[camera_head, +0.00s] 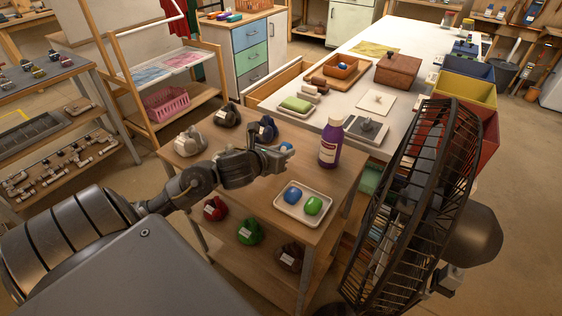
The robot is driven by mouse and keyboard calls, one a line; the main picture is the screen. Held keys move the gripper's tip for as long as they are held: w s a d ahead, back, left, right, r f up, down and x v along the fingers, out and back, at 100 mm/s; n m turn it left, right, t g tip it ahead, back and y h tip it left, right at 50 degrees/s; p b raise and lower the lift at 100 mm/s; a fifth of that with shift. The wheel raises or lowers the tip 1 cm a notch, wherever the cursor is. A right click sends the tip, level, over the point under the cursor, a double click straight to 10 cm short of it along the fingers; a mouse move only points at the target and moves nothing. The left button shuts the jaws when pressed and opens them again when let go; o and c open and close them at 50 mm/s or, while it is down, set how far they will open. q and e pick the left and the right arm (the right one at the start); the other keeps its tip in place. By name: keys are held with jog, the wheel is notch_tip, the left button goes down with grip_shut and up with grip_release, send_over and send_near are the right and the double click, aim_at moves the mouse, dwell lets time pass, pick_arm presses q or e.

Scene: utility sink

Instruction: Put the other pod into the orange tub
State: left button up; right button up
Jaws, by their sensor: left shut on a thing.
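My left gripper (282,154) is above the wooden cart, left of the purple bottle. It is shut on a small pale-blue thing (287,146), mostly hidden by the fingers; I cannot tell whether it is a pod. A blue pod (293,195) and a green pod (313,205) lie side by side in a white tray (289,212) on the cart, below and right of the gripper. My right gripper is not in view.
A purple bottle (331,143) stands upright on the cart (253,196). Several dark dispensers and a pale one (189,141) stand at its back left. A large black fan (420,205) blocks the right.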

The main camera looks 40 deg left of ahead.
pick_arm(q)
jog(key=shift+w+a+f+b, duration=0.15)
jog(key=shift+f, duration=0.85)
jog(key=shift+w+a+f+b, duration=0.1)
jog(key=shift+a+f+b, duration=0.05)
jog(key=shift+f, duration=0.85)
jog(key=shift+f, duration=0.1)
jog(key=shift+f, duration=0.1)
jog(key=o, duration=1)
